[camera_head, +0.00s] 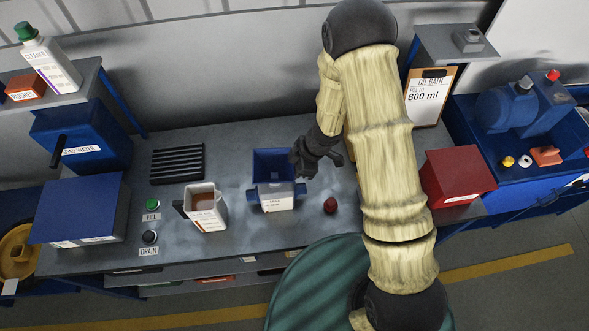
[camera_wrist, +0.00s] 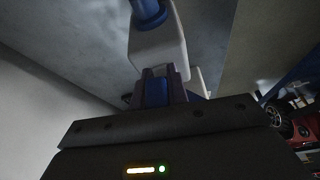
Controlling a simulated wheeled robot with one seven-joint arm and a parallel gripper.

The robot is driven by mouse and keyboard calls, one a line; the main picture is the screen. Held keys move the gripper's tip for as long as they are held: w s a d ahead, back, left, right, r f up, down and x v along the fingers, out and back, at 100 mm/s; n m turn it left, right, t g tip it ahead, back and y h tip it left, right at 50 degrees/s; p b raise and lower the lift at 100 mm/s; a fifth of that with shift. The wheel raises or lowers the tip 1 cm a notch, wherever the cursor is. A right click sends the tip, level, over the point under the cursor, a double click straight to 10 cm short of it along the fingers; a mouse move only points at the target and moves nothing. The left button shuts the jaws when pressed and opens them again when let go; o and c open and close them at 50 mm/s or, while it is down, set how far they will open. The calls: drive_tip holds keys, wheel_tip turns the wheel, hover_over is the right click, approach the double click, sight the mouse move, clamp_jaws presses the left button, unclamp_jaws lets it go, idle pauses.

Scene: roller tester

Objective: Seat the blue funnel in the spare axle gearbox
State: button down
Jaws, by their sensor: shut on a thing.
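A blue casing (camera_head: 503,110) in the right-hand tray looks like the gearbox. Its opening is not clear.
Small parts lie in the blue tray (camera_head: 535,193).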

drive_tip(key=shift+f+b, duration=0.4)
drive_tip(key=shift+f, duration=0.25)
drive_tip(key=c, duration=1.3)
unclamp_jaws()
drive_tip(key=s+p+v, duration=0.1)
drive_tip(key=p+v, duration=0.1)
drive_tip(key=v, duration=1.5)
drive_tip(key=shift+w+r+p, duration=0.2)
drive_tip(key=shift+w+p, duration=0.15)
drive_tip(key=shift+w, duration=0.15)
drive_tip(key=shift+w, duration=0.15)
